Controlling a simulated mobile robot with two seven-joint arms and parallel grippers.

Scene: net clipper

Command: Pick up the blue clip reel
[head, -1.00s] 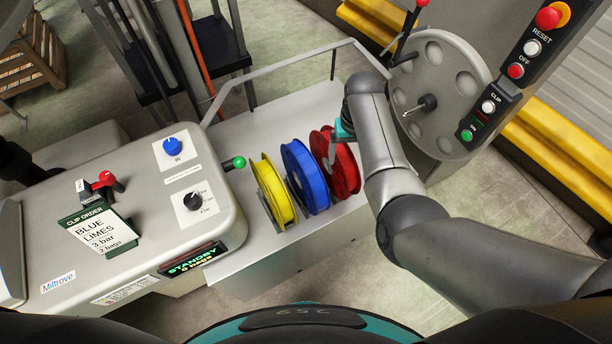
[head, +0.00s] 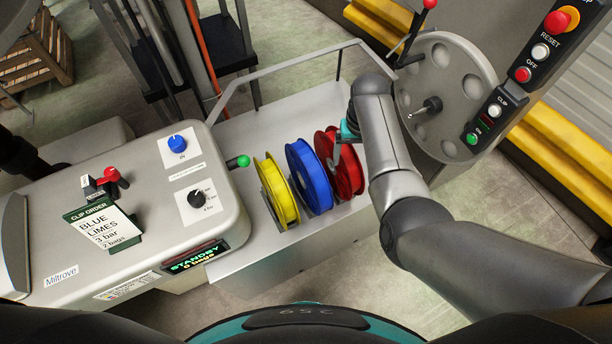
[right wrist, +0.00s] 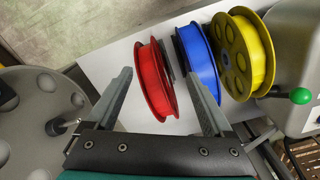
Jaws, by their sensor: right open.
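The blue clip reel (head: 310,177) stands upright in a row on the grey shelf, between a yellow reel (head: 277,192) and a red reel (head: 339,165). My right gripper (head: 338,148) is at the red reel in the head view and hides part of it. In the right wrist view its two fingers (right wrist: 163,95) are open and apart. The red reel (right wrist: 155,80) shows between them, and the blue reel (right wrist: 197,62) shows beyond the tip of the right-hand finger. Nothing is held. My left gripper is not in view.
The grey shelf (head: 240,255) has a rail along its back. A machine housing with a green-knobbed lever (head: 243,161) stands left of the reels. A grey disc with a spindle (head: 432,104) stands at the right, below a button panel (head: 516,80).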

